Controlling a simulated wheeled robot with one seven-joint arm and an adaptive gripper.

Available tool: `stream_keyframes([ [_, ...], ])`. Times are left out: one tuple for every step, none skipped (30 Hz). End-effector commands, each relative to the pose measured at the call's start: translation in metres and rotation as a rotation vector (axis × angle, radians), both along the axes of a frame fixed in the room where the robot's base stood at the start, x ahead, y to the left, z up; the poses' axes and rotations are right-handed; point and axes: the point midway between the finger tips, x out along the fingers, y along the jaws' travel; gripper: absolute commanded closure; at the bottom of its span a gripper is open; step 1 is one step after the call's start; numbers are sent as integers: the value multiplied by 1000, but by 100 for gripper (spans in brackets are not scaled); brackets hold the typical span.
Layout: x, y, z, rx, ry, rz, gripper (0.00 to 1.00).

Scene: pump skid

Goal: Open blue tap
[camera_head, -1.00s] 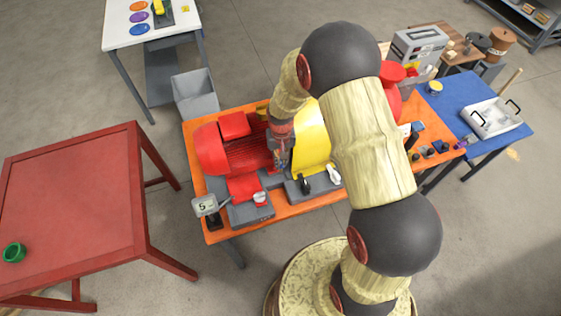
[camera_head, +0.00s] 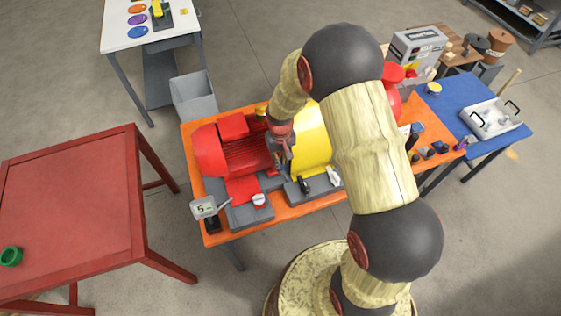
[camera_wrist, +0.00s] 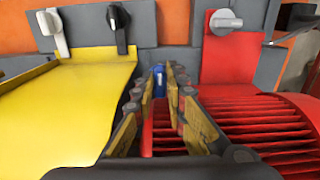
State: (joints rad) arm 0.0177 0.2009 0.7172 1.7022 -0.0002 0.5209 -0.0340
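A small blue part (camera_wrist: 160,80), which looks like the blue tap's handle, shows between my fingertips in the wrist view. I cannot tell whether the fingers touch it. My gripper (camera_wrist: 164,82) is open, with a narrow gap between its fingers. In the head view my gripper (camera_head: 284,152) reaches down between the red motor (camera_head: 222,150) and the yellow guard (camera_head: 311,140). The tap cannot be made out there. The motor's red fins also show at the right in the wrist view (camera_wrist: 255,125), and the yellow guard at the left (camera_wrist: 65,105).
A black lever (camera_wrist: 118,22), a white lever (camera_wrist: 55,32) and a grey knob (camera_wrist: 224,22) stand on grey blocks beyond the fingers. The skid's orange table (camera_head: 222,236) holds a "5" sign (camera_head: 203,208). A red table (camera_head: 70,210) stands left, a blue table (camera_head: 455,90) right.

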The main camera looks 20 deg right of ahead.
Motion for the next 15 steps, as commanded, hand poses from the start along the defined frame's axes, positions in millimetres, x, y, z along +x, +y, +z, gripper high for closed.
stream_keyframes([
  [0, 0, 0, 0, 0, 0, 82],
  [0, 0, 0, 0, 0, 0, 81],
  [0, 0, 0, 0, 0, 0, 80],
  [0, 0, 0, 0, 0, -1, 80],
  [0, 0, 0, 0, 0, -1, 80],
  [0, 0, 0, 0, 0, -1, 80],
  [0, 0, 0, 0, 0, -1, 80],
  [0, 0, 0, 0, 0, -1, 80],
  [0, 0, 0, 0, 0, -1, 80],
  [0, 0, 0, 0, 0, -1, 80],
  [0, 0, 0, 0, 0, -1, 80],
  [0, 0, 2, 0, -1, -1, 80],
  [0, 0, 4, 0, -1, -1, 80],
  [1, 0, 6, 0, -2, -1, 80],
  [1, 0, 10, 0, -2, -1, 80],
])
